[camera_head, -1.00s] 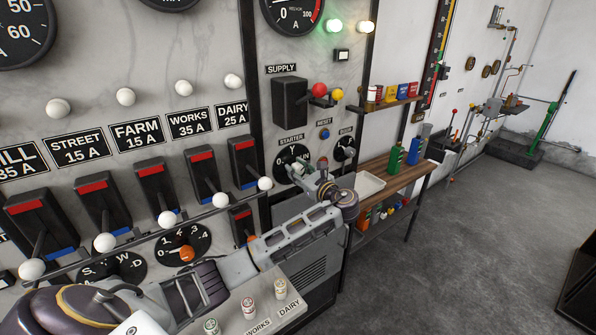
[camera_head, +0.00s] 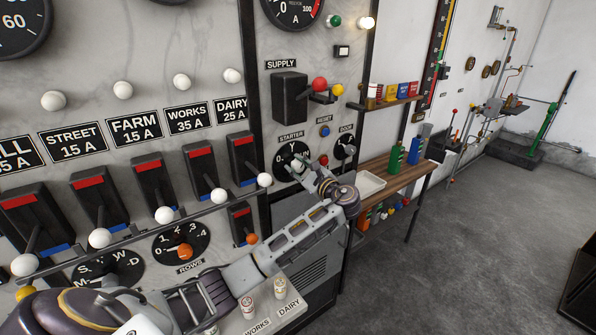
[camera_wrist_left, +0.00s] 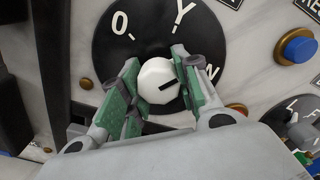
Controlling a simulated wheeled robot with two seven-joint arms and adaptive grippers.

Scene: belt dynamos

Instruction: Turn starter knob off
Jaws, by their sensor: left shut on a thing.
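The starter dial (camera_head: 284,153) is a black disc under the STARTER label, on the panel's right section. In the left wrist view the dial (camera_wrist_left: 108,50) carries the marks O and Y and a partly hidden mark ending in N. Its white knob (camera_wrist_left: 155,82) has a black line on its right part, pointing right and slightly up. My left gripper (camera_head: 298,166) is at the dial; in the left wrist view its green-padded fingers (camera_wrist_left: 155,62) are shut on the knob from both sides. My right gripper is not in view.
A blue reset button (camera_head: 325,132) and the door dial (camera_head: 345,146) sit right of the starter. A red button (camera_head: 323,160) is close to my gripper. The supply switch (camera_head: 289,98) is above. A wooden bench (camera_head: 400,177) stands to the right; open floor lies beyond.

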